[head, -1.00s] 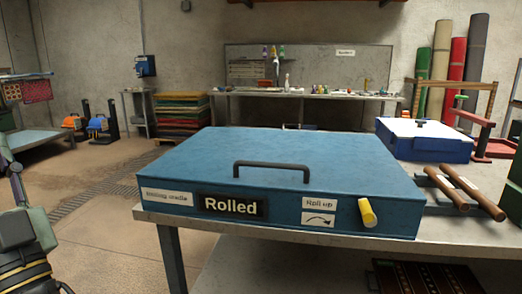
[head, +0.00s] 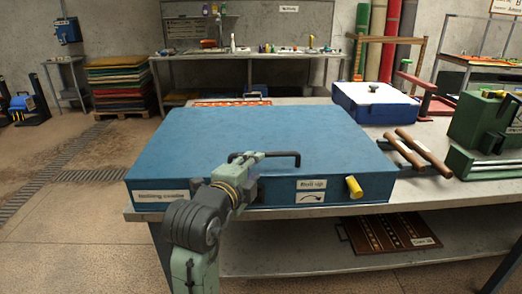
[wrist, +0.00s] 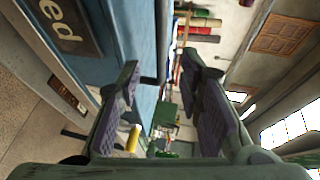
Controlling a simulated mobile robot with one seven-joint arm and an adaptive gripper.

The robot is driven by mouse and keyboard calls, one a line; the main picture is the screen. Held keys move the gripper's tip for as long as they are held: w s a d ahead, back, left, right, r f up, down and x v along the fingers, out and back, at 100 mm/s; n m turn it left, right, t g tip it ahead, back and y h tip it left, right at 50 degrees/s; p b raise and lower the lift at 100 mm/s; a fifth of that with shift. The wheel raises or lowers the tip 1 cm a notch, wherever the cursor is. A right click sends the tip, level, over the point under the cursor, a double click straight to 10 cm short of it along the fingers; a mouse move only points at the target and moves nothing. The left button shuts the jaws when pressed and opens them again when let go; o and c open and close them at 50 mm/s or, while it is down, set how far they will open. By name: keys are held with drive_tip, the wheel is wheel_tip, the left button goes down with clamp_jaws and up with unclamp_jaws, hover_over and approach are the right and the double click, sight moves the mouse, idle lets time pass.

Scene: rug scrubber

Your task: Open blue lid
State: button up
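The blue box (head: 270,140) sits on the grey table with its flat blue lid down. A black bar handle (head: 285,153) stands at the lid's front edge. My gripper (head: 258,156) is at the left part of this handle, in front of the box. In the wrist view its two fingers (wrist: 160,64) are apart with nothing clamped between them. A short dark bar, seemingly the handle (wrist: 149,80), shows beside the left finger; contact cannot be told. The yellow knob (head: 354,187) is on the box front, right. My arm hides the "Rolled" label in the head view.
Two brown-handled rollers (head: 423,152) lie right of the box. A blue and white case (head: 375,104) stands behind them, and a green machine (head: 482,122) is at far right. A brown slatted panel (head: 390,233) lies on the lower shelf.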

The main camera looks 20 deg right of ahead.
sight(266, 155)
drive_tip(key=p+x, duration=0.2)
drive_tip(key=x, duration=0.6)
drive_tip(key=shift+w+d+p, duration=0.25)
drive_tip(key=shift+w+p, duration=0.05)
drive_tip(key=shift+p, duration=0.05)
drive_tip(key=shift+w+d+f, duration=0.15)
drive_tip(key=shift+w+d, duration=0.2)
drive_tip(key=shift+w, duration=0.1)
drive_tip(key=shift+c, duration=0.4)
clamp_jaws()
